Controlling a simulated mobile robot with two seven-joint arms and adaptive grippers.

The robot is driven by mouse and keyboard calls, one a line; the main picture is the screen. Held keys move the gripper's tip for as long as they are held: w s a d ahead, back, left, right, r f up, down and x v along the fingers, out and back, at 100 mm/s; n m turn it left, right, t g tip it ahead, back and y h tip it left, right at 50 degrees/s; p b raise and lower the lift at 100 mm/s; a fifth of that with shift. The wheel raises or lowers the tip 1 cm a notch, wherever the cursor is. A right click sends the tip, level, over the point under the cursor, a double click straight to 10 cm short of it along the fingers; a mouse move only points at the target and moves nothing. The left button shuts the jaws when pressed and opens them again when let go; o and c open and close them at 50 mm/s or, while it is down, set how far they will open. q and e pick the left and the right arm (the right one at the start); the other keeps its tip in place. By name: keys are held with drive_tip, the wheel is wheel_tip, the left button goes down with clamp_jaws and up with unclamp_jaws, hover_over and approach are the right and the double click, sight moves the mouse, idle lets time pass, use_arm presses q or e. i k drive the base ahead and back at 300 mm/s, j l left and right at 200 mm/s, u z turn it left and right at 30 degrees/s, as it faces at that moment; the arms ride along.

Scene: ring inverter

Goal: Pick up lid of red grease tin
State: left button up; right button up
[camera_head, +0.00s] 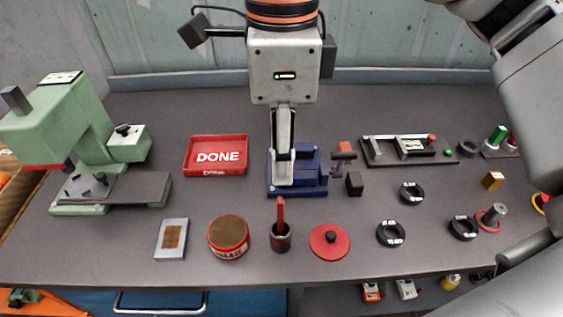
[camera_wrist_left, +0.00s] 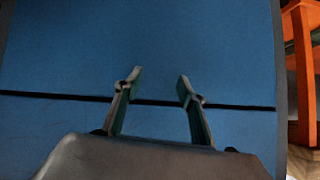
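The red grease tin (camera_head: 229,236) stands near the front edge of the bench, with its brown contents uncovered. A round red lid with a black knob (camera_head: 330,241) lies flat on the bench to its right, beyond a dark pot with a red-handled tool (camera_head: 281,236). My left gripper (camera_wrist_left: 160,83) shows only in the left wrist view; its fingers are apart with nothing between them, in front of a blue surface. My right arm's grey links cover the right side of the head view, but I see no right fingers there.
A green machine (camera_head: 60,120) stands at the left, and a white-headed machine (camera_head: 283,62) rises at back centre. A red DONE tray (camera_head: 216,155) lies between them. Black rings (camera_head: 390,234) lie right of the lid. A metal plate (camera_head: 171,240) lies left of the tin.

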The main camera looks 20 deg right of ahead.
sight(329, 242)
drive_tip(key=k, duration=1)
